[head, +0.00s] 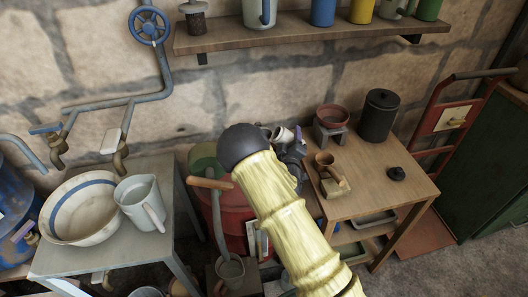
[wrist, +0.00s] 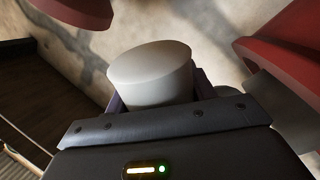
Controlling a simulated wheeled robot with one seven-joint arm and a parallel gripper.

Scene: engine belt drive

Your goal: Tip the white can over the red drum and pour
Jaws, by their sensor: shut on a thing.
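My gripper (head: 288,142) is shut on the white can (head: 283,134), mostly hidden behind my yellow arm in the head view. In the wrist view the white can (wrist: 150,75) sits between the fingers, with a pale, smooth end showing. I cannot tell how far it is tilted. No pouring stream shows. The red drum (head: 237,218) stands on the floor between the two tables, partly covered by my arm. The can appears up and to the right of the drum, near the wooden table's left edge; its height above the drum is unclear.
A long-handled dipper (head: 218,215) stands left of my arm. The grey table (head: 108,248) bears a basin (head: 78,232) and a jug (head: 140,201).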

